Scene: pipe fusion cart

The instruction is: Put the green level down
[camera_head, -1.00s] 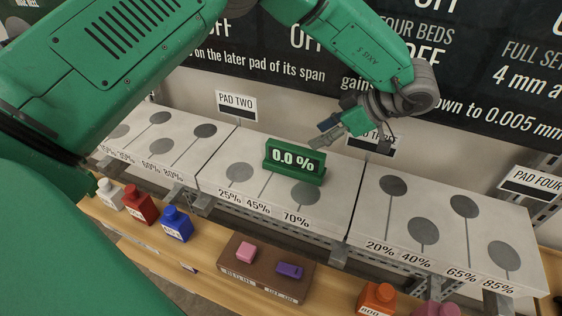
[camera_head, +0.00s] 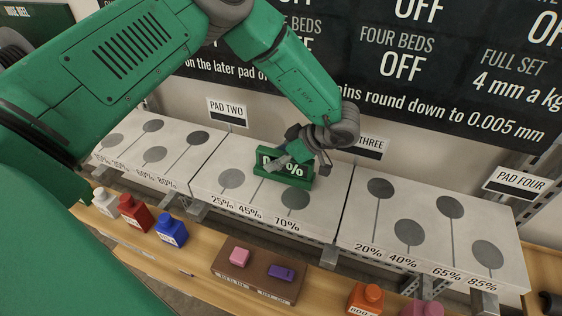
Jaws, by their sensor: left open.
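The green level (camera_head: 284,178), with a white percent reading on its dark face, stands upright on the middle white pad (camera_head: 258,208), toward its back. My left gripper (camera_head: 298,158) comes down from above at the level, its jaws open. Its fingers cover part of the level's face and the reading is partly hidden. Whether a finger touches the level cannot be told. My right gripper is not in view.
White pads with grey discs and percent marks lie on both sides, including the right pad (camera_head: 450,270). A brown block (camera_head: 225,268) carries pink and purple pieces. White, red, blue (camera_head: 171,231) and orange (camera_head: 366,299) bottles line the wooden shelf. Signs stand behind.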

